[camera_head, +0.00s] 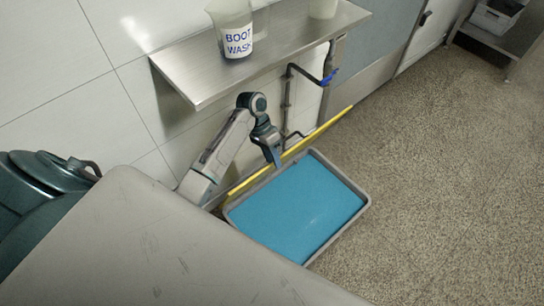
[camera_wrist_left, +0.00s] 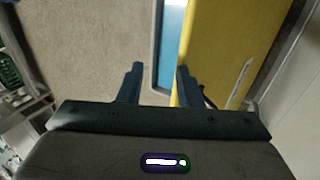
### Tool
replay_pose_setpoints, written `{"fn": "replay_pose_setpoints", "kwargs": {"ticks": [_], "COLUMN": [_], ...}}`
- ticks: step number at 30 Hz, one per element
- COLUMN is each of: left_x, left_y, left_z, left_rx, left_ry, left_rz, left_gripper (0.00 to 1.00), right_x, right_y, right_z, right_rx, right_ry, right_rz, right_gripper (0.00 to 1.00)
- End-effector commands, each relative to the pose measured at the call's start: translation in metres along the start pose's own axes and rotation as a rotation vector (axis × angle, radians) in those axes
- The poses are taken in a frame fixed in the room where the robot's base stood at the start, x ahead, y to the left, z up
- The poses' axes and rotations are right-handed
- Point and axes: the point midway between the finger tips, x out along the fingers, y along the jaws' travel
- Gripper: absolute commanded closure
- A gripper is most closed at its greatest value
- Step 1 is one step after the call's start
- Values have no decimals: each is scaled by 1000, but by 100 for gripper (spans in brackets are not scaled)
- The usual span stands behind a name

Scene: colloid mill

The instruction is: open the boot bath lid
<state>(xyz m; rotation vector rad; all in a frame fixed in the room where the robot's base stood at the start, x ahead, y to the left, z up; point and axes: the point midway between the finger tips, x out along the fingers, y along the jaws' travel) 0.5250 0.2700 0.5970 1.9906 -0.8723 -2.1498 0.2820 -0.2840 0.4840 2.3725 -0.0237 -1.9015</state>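The boot bath is a grey tray (camera_head: 362,212) on the floor by the wall, with a flat blue inside (camera_head: 300,205). Its yellow lid (camera_head: 325,126) stands raised along the wall-side edge and shows nearly edge-on. In the left wrist view, the lid's broad yellow face (camera_wrist_left: 235,45) fills the right, beside a strip of blue and the grey rim (camera_wrist_left: 155,45). My left gripper (camera_head: 275,160) is over the tray's wall side, close to the lid. Its fingers (camera_wrist_left: 158,85) are apart, with the right finger overlapping the lid's edge; contact is unclear. My right gripper is out of view.
A steel shelf (camera_head: 270,50) on the wall above carries a white "BOOT WASH" container (camera_head: 232,30). A pipe with a blue-handled valve (camera_head: 329,77) runs below it. Speckled floor (camera_head: 430,180) is clear to the right. A rack with a grey crate (camera_head: 495,18) stands far right.

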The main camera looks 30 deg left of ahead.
Motion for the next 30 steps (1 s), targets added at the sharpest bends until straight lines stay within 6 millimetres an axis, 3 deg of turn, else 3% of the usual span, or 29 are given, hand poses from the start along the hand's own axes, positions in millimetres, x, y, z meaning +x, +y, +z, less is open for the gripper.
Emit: {"fn": "replay_pose_setpoints", "kwargs": {"ticks": [30], "left_x": [-39], "left_y": [-49], "left_z": [0], "left_rx": [-1], "left_ry": [-1], "left_rz": [-1], "left_gripper": [68], "right_x": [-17], "right_y": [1], "right_z": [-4], "right_rx": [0], "right_ry": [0], "right_rz": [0], "right_gripper": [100]}}
